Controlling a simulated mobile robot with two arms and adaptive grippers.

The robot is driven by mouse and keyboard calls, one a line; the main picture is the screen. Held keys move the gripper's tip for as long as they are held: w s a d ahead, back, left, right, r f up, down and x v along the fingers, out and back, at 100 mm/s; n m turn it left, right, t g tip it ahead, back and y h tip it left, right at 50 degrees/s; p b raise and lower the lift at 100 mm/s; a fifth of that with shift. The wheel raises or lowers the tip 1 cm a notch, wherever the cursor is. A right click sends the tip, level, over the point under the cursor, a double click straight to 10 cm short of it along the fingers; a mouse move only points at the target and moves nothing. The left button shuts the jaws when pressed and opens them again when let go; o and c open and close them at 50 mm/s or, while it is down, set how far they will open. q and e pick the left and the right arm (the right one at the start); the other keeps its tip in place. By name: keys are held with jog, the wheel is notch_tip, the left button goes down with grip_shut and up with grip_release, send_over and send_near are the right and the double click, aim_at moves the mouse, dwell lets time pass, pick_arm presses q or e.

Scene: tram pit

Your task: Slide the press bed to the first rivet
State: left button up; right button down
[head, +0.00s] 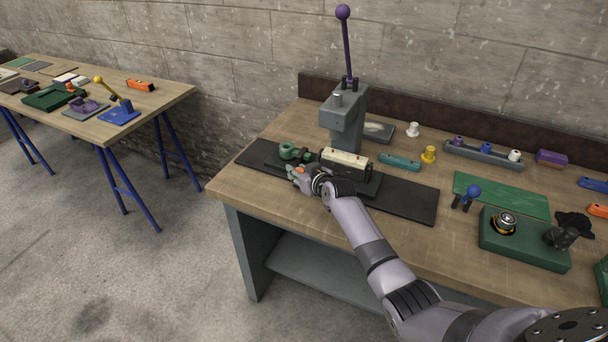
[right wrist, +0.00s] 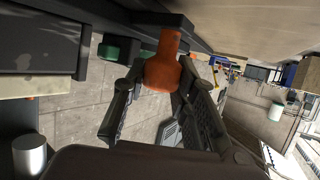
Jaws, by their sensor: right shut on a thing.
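The grey press (head: 347,122) stands at the back of the bench, its lever with a purple ball raised upright. In front of it, the black press bed (head: 370,187) lies on a long dark track (head: 412,202). The bed carries a cream-topped black block (head: 345,160) with small orange spots on top, and a green part (head: 291,152) at its left. My right gripper (head: 298,174) is at the bed's front edge. In the right wrist view it is shut on an orange handle (right wrist: 163,68), which sits between its fingers. My left gripper is not in view.
Right of the press are a teal block (head: 399,162), a yellow spool (head: 429,154), a grey rack (head: 485,154), a green mat (head: 505,197) and a green fixture (head: 523,240). A second table (head: 150,97) stands at the left. The track's right end is clear.

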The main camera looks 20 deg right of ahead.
jog(key=shift+r, duration=0.1)
jog(key=c, duration=1.3)
grip_release()
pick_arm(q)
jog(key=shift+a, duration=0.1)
pick_arm(e)
jog(key=shift+s, duration=0.1)
jog(key=v, duration=1.1)
jog(key=shift+s+r, duration=0.1)
jog(key=shift+s, duration=0.3)
